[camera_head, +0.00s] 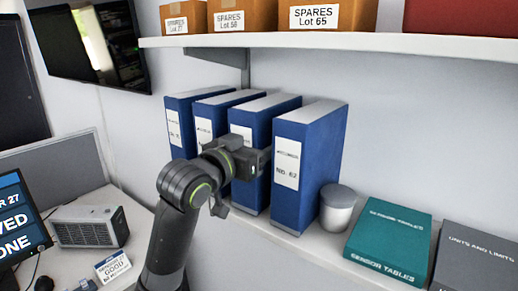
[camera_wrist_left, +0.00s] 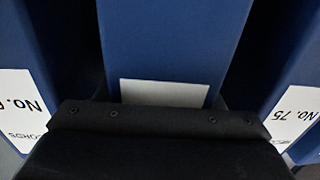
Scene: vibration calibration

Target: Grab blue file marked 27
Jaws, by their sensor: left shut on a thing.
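Several blue files stand upright in a row on the lower shelf. That file is in the middle of the left wrist view (camera_wrist_left: 170,45). Its label is partly covered by the gripper and I cannot read its number. The rightmost file (camera_head: 306,165) reads No. 62. The second file (camera_head: 203,112) shows at the right of the wrist view as No. 75 (camera_wrist_left: 298,112). The leftmost file (camera_head: 174,110) has an unreadable number. My right gripper is out of view.
A grey lidded jar (camera_head: 338,210) stands right of the files. A teal Sensor Tables book (camera_head: 388,240) and a grey Units and Limits book (camera_head: 478,258) lie beyond it. An upper shelf (camera_head: 330,42) with Spares boxes hangs overhead. A grey device (camera_head: 90,228) and monitor (camera_head: 18,220) are left.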

